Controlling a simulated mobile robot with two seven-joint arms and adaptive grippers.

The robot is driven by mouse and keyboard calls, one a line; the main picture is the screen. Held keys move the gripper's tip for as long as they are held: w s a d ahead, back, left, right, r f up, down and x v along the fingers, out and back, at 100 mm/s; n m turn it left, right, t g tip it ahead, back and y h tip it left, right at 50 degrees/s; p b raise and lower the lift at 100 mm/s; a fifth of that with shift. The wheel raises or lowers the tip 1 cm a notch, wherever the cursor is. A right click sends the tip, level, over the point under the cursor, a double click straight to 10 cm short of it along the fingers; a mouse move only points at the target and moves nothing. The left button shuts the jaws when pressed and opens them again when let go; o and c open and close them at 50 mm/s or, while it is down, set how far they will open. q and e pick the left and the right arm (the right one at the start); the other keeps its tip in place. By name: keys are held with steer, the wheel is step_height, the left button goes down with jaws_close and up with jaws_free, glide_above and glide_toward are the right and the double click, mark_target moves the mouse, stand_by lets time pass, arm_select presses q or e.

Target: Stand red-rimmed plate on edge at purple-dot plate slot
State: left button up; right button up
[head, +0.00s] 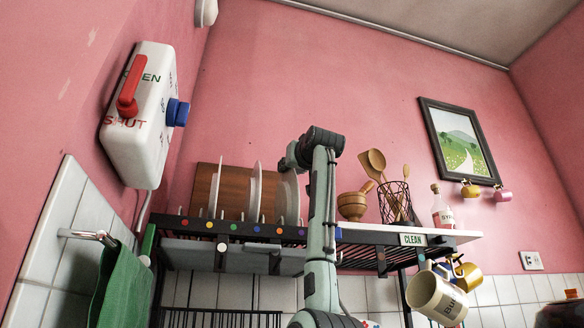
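Several white plates stand on edge in the rack on the shelf: one at the left (214,192), one in the middle (256,190) and one or more at the right (289,202). No red rim can be made out on any of them. My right arm rises in front of the shelf and bends over at the top. My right gripper (286,165) is small and partly hidden, just above the right-hand plates; its fingers are unclear. My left gripper is out of view.
A wooden board (232,180) stands behind the plates. Right of my arm are a wooden mortar (352,205), a utensil basket (396,203) and a bottle (441,207). Mugs (437,298) hang below the shelf's right end. A green towel (122,285) hangs at left.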

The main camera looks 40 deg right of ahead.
steer(key=v, duration=1.2)
stand_by(0.6)
